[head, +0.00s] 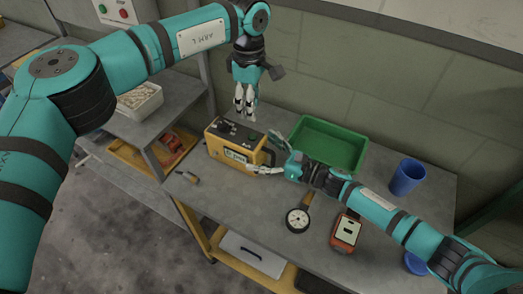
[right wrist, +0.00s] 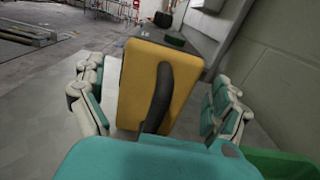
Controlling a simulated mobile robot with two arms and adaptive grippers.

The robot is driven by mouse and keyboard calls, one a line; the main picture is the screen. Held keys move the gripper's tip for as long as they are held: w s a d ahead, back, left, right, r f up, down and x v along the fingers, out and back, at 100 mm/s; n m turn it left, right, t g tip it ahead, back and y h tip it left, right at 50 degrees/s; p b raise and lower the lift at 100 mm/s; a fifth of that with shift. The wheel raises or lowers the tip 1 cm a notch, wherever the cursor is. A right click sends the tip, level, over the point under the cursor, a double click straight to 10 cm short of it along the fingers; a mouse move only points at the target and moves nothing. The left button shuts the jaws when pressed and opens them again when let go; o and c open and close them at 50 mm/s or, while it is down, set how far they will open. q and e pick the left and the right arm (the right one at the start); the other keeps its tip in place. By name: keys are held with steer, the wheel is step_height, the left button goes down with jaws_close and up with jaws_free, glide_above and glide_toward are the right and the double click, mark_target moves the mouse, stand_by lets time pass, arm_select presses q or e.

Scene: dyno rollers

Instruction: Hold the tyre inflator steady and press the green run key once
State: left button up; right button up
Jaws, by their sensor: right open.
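The tyre inflator (head: 232,148) is a yellow box with a dark top and a lit green display on its front, upright on the grey bench. A small green key (head: 252,137) shows on its top, also in the right wrist view (right wrist: 174,42). My right gripper (head: 268,157) is open at the inflator's right end. In the right wrist view its fingers stand on either side of the yellow body (right wrist: 138,75) and its black handle (right wrist: 158,98), with gaps visible. My left gripper (head: 245,108) points down above and behind the inflator, apart from it; its finger opening is unclear.
A green tray (head: 304,122) lies behind my right gripper. A blue cup (head: 407,177), a round gauge (head: 297,219) and an orange-red meter (head: 345,232) stand around my right arm. A small tool (head: 188,177) lies at the front left. The bench front is mostly clear.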

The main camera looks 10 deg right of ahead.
steer(key=shift+w+a, duration=0.1)
steer(key=shift+a, duration=0.1)
arm_select(q)
steer(key=shift+c, duration=0.2)
arm_select(e)
steer(key=c, duration=1.7)
arm_select(q)
jaws_close()
arm_select(e)
steer(key=shift+c, duration=0.2)
arm_select(q)
steer(key=shift+f, duration=0.1)
